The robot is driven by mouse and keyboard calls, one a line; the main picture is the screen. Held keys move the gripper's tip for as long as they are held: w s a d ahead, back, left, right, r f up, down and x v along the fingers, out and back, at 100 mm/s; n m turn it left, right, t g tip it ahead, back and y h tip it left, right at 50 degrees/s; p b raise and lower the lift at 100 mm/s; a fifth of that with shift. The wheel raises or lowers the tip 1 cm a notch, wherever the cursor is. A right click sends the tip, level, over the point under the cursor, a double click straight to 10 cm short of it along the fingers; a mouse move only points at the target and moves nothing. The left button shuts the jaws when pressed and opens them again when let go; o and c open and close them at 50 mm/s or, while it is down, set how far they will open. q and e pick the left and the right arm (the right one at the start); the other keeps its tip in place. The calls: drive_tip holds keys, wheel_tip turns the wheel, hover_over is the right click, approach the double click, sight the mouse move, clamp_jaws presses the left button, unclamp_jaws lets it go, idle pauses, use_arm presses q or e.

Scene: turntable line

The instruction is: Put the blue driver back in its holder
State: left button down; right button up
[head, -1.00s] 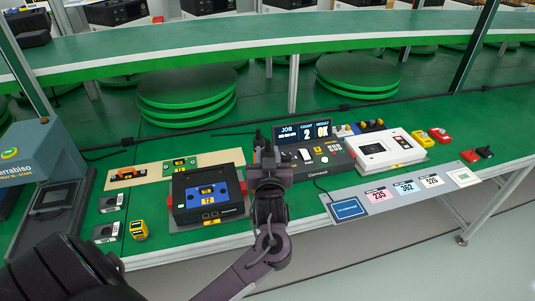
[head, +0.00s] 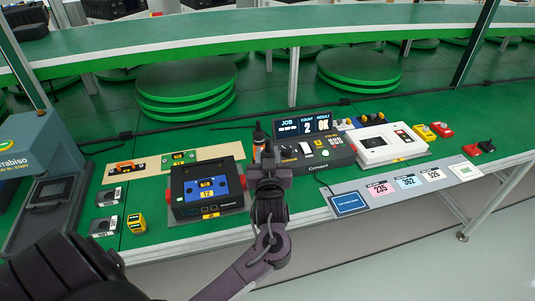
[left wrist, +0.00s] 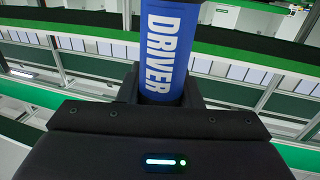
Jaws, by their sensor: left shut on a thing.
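My left gripper (head: 268,180) is shut on the blue driver, in front of the bench between the black box and the grey console. In the left wrist view the driver (left wrist: 166,50) is a blue cylinder with white DRIVER lettering, rising from between the jaws. In the head view the gripper hides its blue part. A dark upright piece with an orange band (head: 258,138) shows just above the gripper; I cannot tell whether it belongs to the driver. I cannot make out the driver's holder for certain. My right gripper is not in view.
A black box with a blue screen (head: 207,189) stands left of the gripper. The console (head: 318,152) and a white device (head: 385,146) stand to the right. Two grey labelled blocks (head: 108,196) and a yellow item (head: 137,223) lie at left. A long green conveyor (head: 270,43) runs behind.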

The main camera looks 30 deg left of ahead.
use_arm(q)
drive_tip(key=shift+f, duration=0.3)
drive_tip(key=c, duration=0.9)
unclamp_jaws()
drive_tip(key=shift+c, duration=0.2)
drive_tip(key=shift+f, duration=0.1)
drive_tip(key=b+v, duration=0.1)
drive_tip(key=v, duration=0.6)
drive_tip(key=shift+s+d, duration=0.2)
drive_tip(key=shift+s, duration=0.15)
